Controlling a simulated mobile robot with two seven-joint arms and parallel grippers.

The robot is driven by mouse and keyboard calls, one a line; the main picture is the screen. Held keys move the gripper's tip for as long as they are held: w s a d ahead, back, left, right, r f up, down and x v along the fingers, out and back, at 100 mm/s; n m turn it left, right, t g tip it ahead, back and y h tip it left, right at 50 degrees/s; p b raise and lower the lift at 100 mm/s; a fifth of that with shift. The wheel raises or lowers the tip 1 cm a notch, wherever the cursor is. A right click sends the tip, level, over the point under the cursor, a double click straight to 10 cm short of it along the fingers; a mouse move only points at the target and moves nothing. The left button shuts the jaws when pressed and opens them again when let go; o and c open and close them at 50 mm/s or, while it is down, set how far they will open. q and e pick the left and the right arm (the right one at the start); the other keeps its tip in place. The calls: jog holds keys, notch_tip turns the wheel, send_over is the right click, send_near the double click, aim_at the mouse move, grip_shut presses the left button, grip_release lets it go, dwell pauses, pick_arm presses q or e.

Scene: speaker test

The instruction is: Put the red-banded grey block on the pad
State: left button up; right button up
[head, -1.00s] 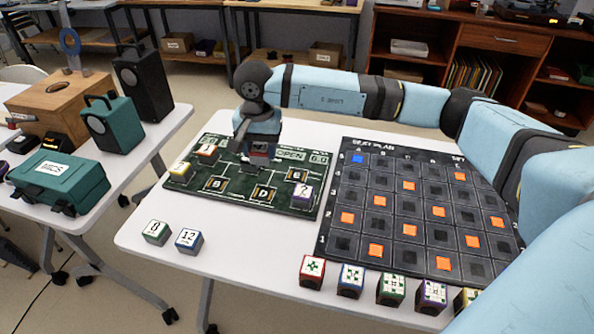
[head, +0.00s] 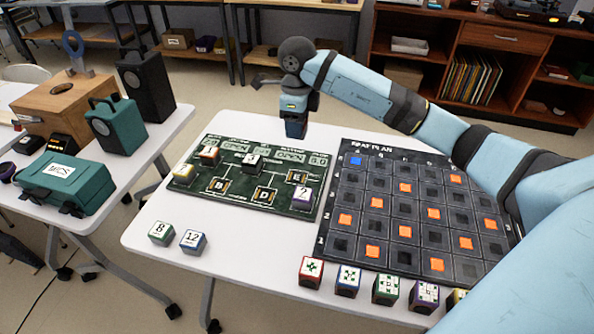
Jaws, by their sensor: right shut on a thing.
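My right gripper (head: 295,118) hangs pointing down above the table's back edge, behind the green circuit board. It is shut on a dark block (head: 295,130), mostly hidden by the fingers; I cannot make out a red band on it. The green board (head: 235,192) carries a yellow-edged block (head: 183,173), an orange-edged block (head: 208,156), a dark block (head: 252,158) and a purple-edged block (head: 302,198). I cannot tell which marked place is the pad. My left gripper is not in view.
A black grid board (head: 345,215) with orange and blue squares covers the table's right side. Several coloured blocks, including a red-edged one (head: 311,270), line its front. The front middle is clear.

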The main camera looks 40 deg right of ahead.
jog(key=b, duration=0.1)
send_over(297, 177)
notch_tip(297, 177, down, 10)
jog(key=shift+f, duration=0.1)
pick_arm(q)
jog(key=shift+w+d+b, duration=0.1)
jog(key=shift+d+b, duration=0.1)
jog(key=shift+b, duration=0.15)
pick_arm(e)
jog(key=shift+f, duration=2.1)
jog(key=shift+f, duration=0.1)
jog(key=shift+f, duration=0.15)
jog(key=o, duration=0.9)
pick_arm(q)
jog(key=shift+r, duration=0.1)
pick_arm(e)
jog(key=shift+o, duration=0.2)
